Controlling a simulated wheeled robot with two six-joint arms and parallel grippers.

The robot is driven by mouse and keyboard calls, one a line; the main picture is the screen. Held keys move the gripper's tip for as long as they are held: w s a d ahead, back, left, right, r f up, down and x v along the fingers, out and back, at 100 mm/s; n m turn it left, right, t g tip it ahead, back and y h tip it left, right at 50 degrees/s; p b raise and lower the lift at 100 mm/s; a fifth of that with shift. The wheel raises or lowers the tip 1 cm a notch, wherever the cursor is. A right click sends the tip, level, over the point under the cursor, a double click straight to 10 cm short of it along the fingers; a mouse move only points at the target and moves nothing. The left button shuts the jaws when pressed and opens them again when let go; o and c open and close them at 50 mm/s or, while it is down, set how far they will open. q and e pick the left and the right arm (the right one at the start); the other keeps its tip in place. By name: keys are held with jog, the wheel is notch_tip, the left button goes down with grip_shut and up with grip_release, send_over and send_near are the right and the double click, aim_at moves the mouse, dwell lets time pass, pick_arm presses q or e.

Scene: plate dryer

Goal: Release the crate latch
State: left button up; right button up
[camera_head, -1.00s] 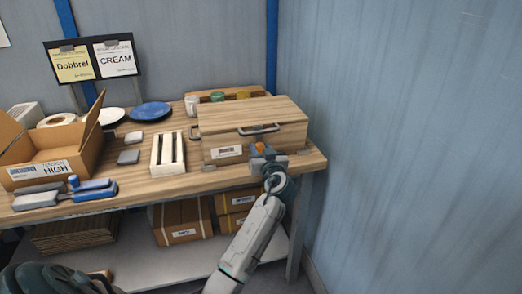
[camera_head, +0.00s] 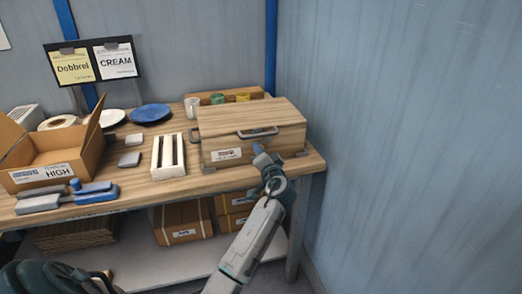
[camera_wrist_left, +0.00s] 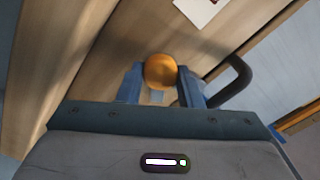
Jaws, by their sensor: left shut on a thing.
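The wooden crate (camera_head: 285,143) stands at the right end of the bench with its lid (camera_head: 250,113) down. A metal handle (camera_head: 258,133) is on its upper front edge; a dark handle also shows in the left wrist view (camera_wrist_left: 236,84). My left gripper (camera_head: 258,150) is at the crate's front, just below the handle. In the left wrist view its blue fingers (camera_wrist_left: 162,86) are shut on a round orange latch knob (camera_wrist_left: 160,71). The knob is hidden in the head view. My right gripper is not in view.
A white slotted rack (camera_head: 168,155) stands left of the crate. Further left are an open cardboard box (camera_head: 42,174), a blue plate (camera_head: 150,112) and blue-grey tools (camera_head: 95,192). A mug (camera_head: 191,106) stands behind the crate. The blue wall (camera_head: 400,140) is close on the right.

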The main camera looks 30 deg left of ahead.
pick_arm(q)
jog(key=m+p, duration=0.1)
jog(key=m, duration=0.2)
jog(key=shift+m+p, duration=0.3)
jog(key=shift+p, duration=0.1)
jog(key=shift+m, duration=0.4)
jog(key=shift+f+m+p, duration=0.15)
jog(key=shift+m+p, duration=0.7)
jog(key=shift+m, duration=0.45)
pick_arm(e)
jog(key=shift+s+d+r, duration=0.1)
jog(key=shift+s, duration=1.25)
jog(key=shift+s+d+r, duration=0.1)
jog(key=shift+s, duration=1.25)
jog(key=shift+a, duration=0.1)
pick_arm(q)
jog(key=o, duration=0.9)
